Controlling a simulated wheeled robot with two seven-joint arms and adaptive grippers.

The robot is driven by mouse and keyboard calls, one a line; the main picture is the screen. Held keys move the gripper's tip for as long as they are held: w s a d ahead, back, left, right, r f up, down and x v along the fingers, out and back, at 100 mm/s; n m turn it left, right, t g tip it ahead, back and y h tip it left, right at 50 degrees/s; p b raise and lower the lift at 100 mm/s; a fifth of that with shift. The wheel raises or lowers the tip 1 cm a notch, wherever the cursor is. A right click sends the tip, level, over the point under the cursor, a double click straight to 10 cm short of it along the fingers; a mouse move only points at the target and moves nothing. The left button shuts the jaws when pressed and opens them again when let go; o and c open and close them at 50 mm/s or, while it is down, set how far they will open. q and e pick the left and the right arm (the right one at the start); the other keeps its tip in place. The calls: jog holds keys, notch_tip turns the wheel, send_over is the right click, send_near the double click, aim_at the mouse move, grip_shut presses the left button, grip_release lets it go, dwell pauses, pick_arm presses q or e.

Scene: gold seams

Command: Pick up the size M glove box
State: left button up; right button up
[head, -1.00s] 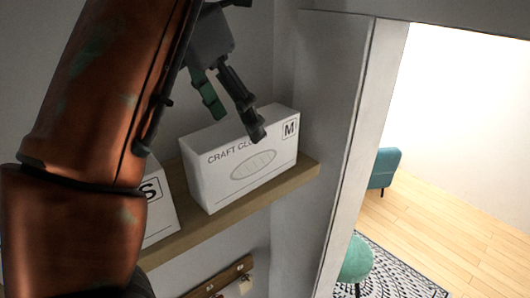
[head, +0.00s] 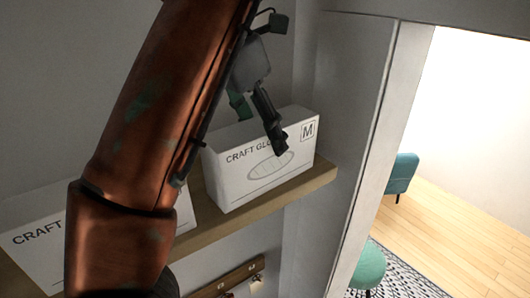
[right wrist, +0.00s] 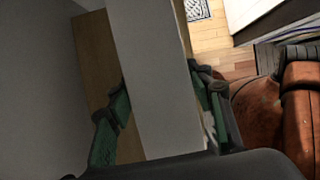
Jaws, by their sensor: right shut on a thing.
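The size M glove box (head: 236,186), white with "CRAFT GL…" and a boxed M on its front, sits upright on the wooden shelf in the head view. My right gripper (head: 262,126) reaches over its top from above. One dark finger lies against the front face, and the green-backed other finger goes behind the box. In the right wrist view the box (right wrist: 152,70) runs between the two green fingers (right wrist: 162,88), which are shut on it. The rear fingertip is hidden in the head view. My left gripper is not in view.
Another white glove box (head: 38,240) stands to the left on the same shelf (head: 262,206), partly behind my right arm. A grey side wall (head: 330,110) closes the shelf close to the right of the M box. Hooks on a wooden rail (head: 240,275) are below.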

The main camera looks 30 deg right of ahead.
jog(key=c, duration=1)
jog(key=shift+r, duration=0.2)
